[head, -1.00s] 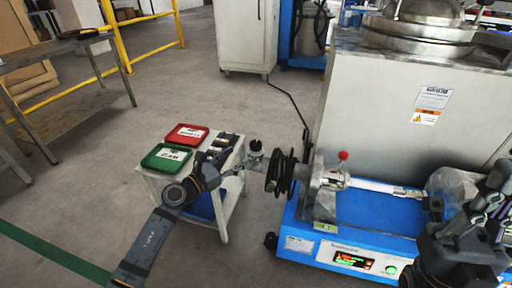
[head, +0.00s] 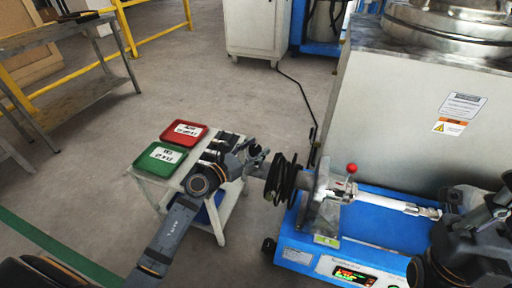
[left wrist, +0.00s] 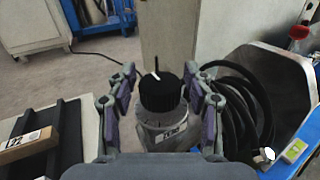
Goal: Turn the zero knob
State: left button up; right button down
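The zero knob (left wrist: 161,93) is black with a white pointer mark and sits upright on top of a silver cylinder (left wrist: 166,131) with a small label. In the left wrist view my left gripper (left wrist: 159,84) is open, with one finger on each side of the knob and gaps visible between. In the head view my left gripper (head: 250,158) is at the right end of the small cart and mostly hides the knob. My right gripper (head: 492,212) is at the right edge over the blue machine; its finger opening is unclear.
A red tray (head: 184,133) and a green tray (head: 161,156) stand on the white cart (head: 144,182). Black coiled hose (head: 283,180) lies just right of my left gripper. The blue machine (head: 378,228) has a red-ball lever (head: 351,168). Floor left of the cart is clear.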

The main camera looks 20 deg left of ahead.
pick_arm(q)
jog(key=c, duration=0.8)
jog(key=shift+r+p, duration=0.15)
jog(key=shift+p, duration=0.25)
jog(key=shift+c, duration=0.2)
jog(key=n+y+p, duration=0.1)
jog(key=n+t+y+p, duration=0.1)
jog(key=p, duration=0.1)
jog(key=n+y+p, duration=0.1)
jog(key=y+p, duration=0.1)
jog(key=shift+r+t, duration=0.3)
jog(key=shift+f+n+y+p, duration=0.3)
jog(key=shift+n+y, duration=0.1)
jog(key=shift+y, duration=0.4)
jog(key=shift+f+n+t+y, duration=0.1)
jog(key=shift+n+t+y, duration=0.25)
jog(key=shift+y, duration=0.35)
jog(key=o, duration=1.2)
